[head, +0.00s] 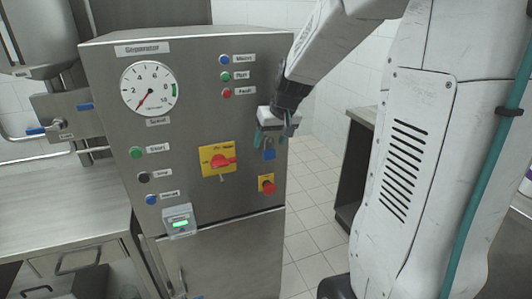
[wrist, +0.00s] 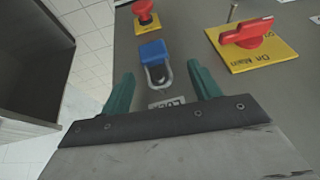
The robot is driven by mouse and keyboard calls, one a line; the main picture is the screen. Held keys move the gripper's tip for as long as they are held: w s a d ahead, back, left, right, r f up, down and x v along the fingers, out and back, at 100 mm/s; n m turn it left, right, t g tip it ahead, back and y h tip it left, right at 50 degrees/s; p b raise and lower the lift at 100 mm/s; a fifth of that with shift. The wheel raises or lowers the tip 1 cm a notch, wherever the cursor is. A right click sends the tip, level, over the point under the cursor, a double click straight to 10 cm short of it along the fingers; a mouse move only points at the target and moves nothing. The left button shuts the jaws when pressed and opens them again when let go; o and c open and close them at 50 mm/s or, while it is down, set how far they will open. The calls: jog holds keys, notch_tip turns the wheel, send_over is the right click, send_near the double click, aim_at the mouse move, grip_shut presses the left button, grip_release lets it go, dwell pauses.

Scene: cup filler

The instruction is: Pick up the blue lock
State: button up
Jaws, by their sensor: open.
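In the wrist view the blue lock (wrist: 153,52) has a blue body and a silver shackle, above a label that reads like "LOCK". My gripper (wrist: 160,92) is open, with its two green fingers apart. The shackle end lies between the fingertips in the picture, and the blue body lies beyond them. I see no contact between the fingers and the lock.
A red rotary switch on a yellow plate (head: 216,160) is left of the lock. A red stop button (head: 267,184) is just below it. The steel cabinet (head: 188,110) also carries a gauge (head: 149,89) and several buttons. A dark open-fronted counter (head: 352,165) stands to the right, past tiled floor.

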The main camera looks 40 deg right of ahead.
aim_at(267, 149)
jog(key=x, duration=0.5)
jog(key=shift+s+f, duration=0.1)
jog(key=c, duration=1.2)
jog(key=shift+r, duration=0.2)
